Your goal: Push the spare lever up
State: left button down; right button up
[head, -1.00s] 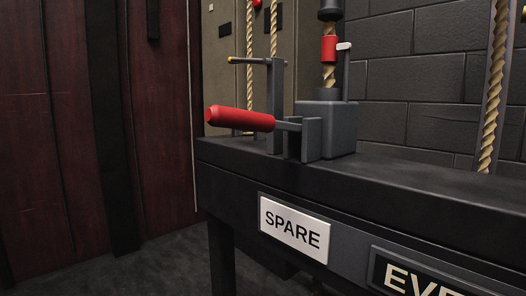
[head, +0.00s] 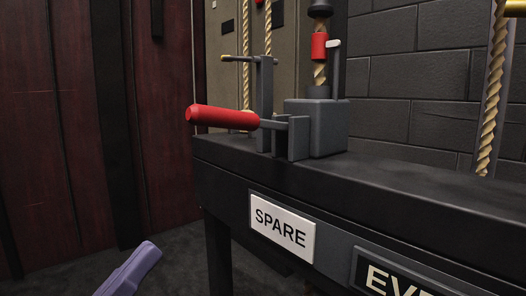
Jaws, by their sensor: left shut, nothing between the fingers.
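The spare lever has a red handle (head: 222,117) that sticks out to the left from a dark grey bracket (head: 285,138) on the black bench. It lies nearly level, with its free end slightly higher. The white SPARE plate (head: 282,225) is on the bench front below it. My left gripper (head: 148,254), purple, shows at the bottom left edge, below and left of the handle and apart from it. It is shut and empty; most of it is out of frame. My right gripper is not in view.
The black bench (head: 400,190) runs to the right, with a second plate (head: 410,281) partly cut off. Behind the lever stand a grey block (head: 318,125) with a rope and a red-collared clamp (head: 319,46). Open floor lies left of the bench, before dark red panels.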

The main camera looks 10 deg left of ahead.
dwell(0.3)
pick_arm(q)
send_near(251, 122)
jog(key=w, duration=0.2)
jog(key=shift+w+r, duration=0.2)
jog(key=shift+r, duration=0.4)
jog(key=shift+w+r, duration=0.15)
jog(key=shift+r, duration=0.45)
jog(key=shift+r+p, duration=0.1)
jog(key=shift+p, duration=0.25)
